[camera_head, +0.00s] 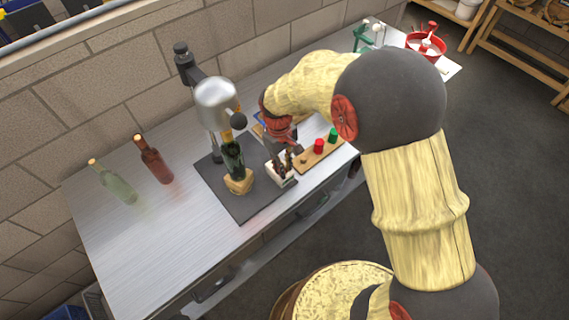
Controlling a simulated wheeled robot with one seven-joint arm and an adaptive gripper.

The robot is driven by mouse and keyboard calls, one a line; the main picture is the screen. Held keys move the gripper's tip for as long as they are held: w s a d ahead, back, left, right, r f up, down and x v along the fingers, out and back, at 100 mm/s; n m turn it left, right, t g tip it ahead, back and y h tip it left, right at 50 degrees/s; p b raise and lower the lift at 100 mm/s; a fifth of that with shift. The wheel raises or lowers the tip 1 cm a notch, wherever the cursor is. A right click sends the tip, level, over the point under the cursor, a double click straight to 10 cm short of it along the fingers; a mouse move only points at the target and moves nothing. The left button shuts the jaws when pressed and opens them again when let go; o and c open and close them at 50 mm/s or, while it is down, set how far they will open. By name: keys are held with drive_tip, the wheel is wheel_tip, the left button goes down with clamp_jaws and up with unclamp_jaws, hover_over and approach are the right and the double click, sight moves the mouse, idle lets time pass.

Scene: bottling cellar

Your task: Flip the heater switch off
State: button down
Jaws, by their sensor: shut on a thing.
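My arm reaches over the bench from the right. My gripper (283,150) is low over the bench, just behind a small white box (286,181) with dark pieces standing in it. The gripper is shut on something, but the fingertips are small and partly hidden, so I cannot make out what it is. I cannot pick out the heater switch for certain. A red cap-like piece (319,146) and a green one (333,134) stand on a wooden board (306,163) right of the gripper.
A silver-domed machine (217,104) stands on a dark mat (246,208), with a dark green bottle (232,160) under it on a wooden block (239,184). A brown bottle (154,162) and a pale green bottle (115,184) stand left. The bench's left front (150,240) is clear.

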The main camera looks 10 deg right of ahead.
drive_tip(key=shift+w+a+r+g+h+p, duration=0.2)
drive_tip(key=shift+g+h+p, duration=0.4)
drive_tip(key=shift+p, duration=0.45)
drive_tip(key=shift+f, duration=0.1)
drive_tip(key=c, duration=1.7)
unclamp_jaws()
drive_tip(key=v, duration=1.2)
drive_tip(key=shift+w+d, duration=0.15)
drive_tip(key=shift+w, duration=0.1)
